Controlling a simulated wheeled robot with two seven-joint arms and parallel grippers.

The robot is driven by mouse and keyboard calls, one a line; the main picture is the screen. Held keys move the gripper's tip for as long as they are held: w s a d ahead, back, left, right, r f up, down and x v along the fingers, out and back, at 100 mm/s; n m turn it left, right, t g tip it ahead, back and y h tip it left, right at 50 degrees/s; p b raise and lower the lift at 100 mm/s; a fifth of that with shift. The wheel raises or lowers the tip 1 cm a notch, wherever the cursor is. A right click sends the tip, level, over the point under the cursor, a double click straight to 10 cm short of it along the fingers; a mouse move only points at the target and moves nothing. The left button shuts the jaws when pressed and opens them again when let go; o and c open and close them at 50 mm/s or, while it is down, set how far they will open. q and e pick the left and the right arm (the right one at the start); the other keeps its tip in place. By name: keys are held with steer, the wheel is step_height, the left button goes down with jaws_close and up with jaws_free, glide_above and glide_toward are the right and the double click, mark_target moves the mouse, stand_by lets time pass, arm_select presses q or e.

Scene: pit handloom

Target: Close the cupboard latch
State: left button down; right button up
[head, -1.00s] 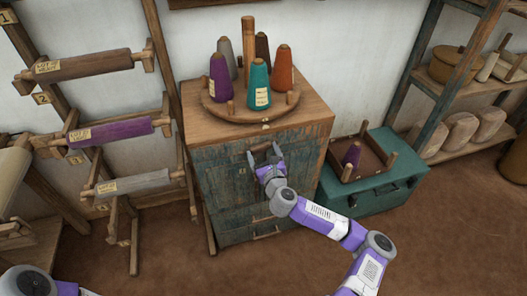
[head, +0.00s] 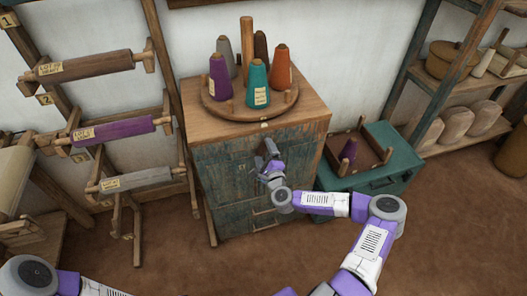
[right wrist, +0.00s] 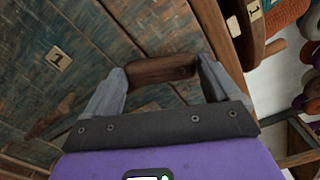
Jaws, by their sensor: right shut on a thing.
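The cupboard (head: 222,180) is a weathered blue-green wooden chest with a plain wooden top. Its latch is a brown wooden bar that shows in the right wrist view (right wrist: 160,69), spanning between my two finger tips near the front boards. My right gripper (head: 268,148) is at the upper middle of the cupboard front, and its fingers also show in the right wrist view (right wrist: 160,82), shut on the latch. In the head view the gripper mostly hides the latch. Of my left arm only links show at the lower left; its gripper is out of view.
A round wooden stand (head: 235,110) with several yarn cones stands on the cupboard top. A teal chest (head: 385,170) with a wooden tray stands to the right. A rack of yarn rollers (head: 110,133) stands at the left. The floor in front is clear.

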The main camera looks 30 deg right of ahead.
steer(key=n, duration=0.2)
steer(key=d+n, duration=0.1)
steer(key=n, duration=0.2)
steer(key=shift+s+f+p, duration=0.1)
steer(key=shift+f+p, duration=0.1)
steer(key=shift+p, duration=0.2)
stand_by(0.4)
steer(key=o, duration=0.8)
steer(key=shift+s, duration=0.1)
steer(key=p+v, duration=0.1)
steer(key=v, duration=0.6)
steer(key=shift+s, duration=0.25)
